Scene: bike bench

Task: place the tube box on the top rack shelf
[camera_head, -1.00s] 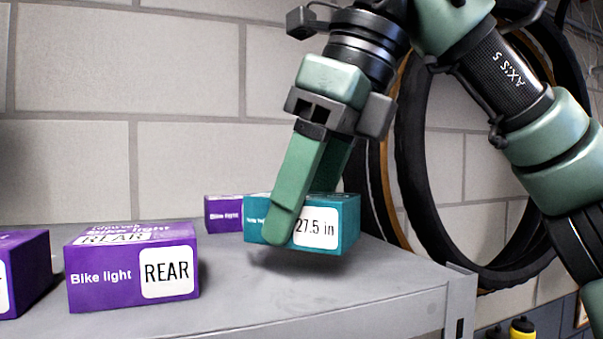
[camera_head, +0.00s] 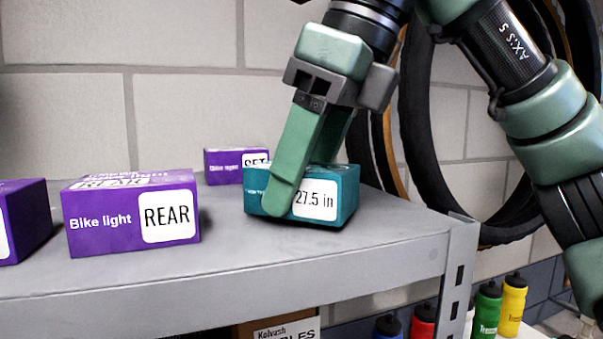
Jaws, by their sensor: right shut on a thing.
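The teal tube box (camera_head: 340,213), with a white "27.5 in" label, is at the right part of the grey top rack shelf (camera_head: 225,262). My right gripper (camera_head: 293,200) comes down from above and is shut on the box, one green finger across its front face. The box's underside looks at or very close to the shelf surface; I cannot tell if its full base rests there. My left gripper is not in view.
Purple bike light boxes stand on the shelf: one marked REAR (camera_head: 133,213), one at the left edge (camera_head: 22,220), and one behind the tube box (camera_head: 228,165). Tyres (camera_head: 415,130) hang on the wall at right. Bottles (camera_head: 486,308) stand lower right.

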